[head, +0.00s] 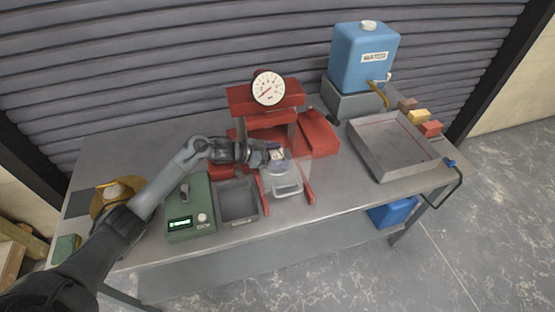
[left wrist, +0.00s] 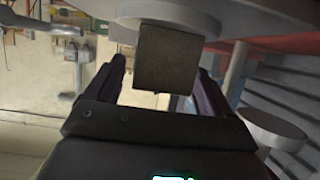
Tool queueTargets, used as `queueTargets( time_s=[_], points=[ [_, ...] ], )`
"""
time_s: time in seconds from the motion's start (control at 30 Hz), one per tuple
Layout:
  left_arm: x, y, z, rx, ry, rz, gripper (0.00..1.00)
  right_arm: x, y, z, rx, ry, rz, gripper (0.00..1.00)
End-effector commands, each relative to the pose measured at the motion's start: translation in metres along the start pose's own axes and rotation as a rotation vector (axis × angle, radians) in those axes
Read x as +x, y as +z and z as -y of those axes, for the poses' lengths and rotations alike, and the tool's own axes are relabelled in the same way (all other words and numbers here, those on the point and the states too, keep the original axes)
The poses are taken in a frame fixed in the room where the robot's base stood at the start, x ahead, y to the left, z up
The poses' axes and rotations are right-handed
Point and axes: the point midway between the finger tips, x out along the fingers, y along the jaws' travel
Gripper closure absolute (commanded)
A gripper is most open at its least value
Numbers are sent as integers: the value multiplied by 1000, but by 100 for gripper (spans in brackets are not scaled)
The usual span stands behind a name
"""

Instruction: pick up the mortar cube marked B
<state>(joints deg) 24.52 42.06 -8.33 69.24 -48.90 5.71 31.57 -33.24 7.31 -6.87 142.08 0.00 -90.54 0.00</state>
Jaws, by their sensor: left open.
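A small mortar cube (head: 277,155) sits in the red press, under its upper platen; it is too small to read a letter on it. In the left wrist view a dark grey cube face (left wrist: 168,58) shows between the fingertips, with no mark visible on that face. My left gripper (head: 270,152) reaches in from the left at the press. Its fingers are open, one on each side of the cube (left wrist: 162,85), and a gap shows beside the cube. My right gripper is out of view.
The red press (head: 265,98) carries a round dial gauge (head: 268,87). A clear guard with a handle (head: 287,187) stands in front. A green scale box (head: 190,207) and grey bin (head: 238,200) lie left. A blue water container (head: 365,57) and metal tray (head: 392,148) stand right.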

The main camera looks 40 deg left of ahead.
Motion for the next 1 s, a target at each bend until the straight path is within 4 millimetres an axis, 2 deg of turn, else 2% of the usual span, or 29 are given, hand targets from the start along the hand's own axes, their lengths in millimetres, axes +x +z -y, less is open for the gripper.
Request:
queueTargets(
  time_s=[0.27, 0.6, 0.7, 1.0],
  points=[
    [2, 0, 0, 0, -1, 1, 19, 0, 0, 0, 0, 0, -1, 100],
    [2, 0, 0, 0, -1, 0, 71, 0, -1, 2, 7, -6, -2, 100],
    [1, -1, 1, 1, -1, -2, 83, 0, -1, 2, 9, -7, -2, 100],
    [1, -3, 1, 1, -1, -2, 84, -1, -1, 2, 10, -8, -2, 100]
  ],
)
